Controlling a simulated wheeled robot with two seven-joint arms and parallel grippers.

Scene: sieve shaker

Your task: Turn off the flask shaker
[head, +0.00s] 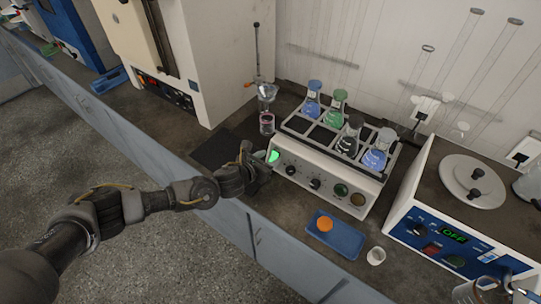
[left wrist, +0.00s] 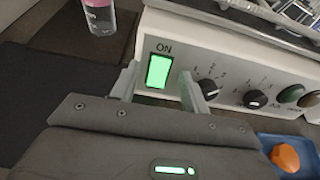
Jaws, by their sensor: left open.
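The flask shaker (head: 330,172) is a white box on the counter, with several flasks of blue, green and dark liquid in its top rack. Its power switch (head: 273,156) glows green at the left end of the front panel. In the left wrist view the lit switch (left wrist: 159,71) sits under the word ON. My left gripper (left wrist: 160,88) is open, with one finger on each side of the switch and its tips close to the panel. I cannot tell whether they touch it. In the head view the left gripper (head: 262,162) is at the shaker's left front corner. My right gripper is not in view.
Dials (left wrist: 208,88) lie just right of the switch. A blue tray (head: 343,239) with an orange item (head: 324,224) and a white cup (head: 376,255) stand in front. A dark mat (head: 214,150) lies left.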

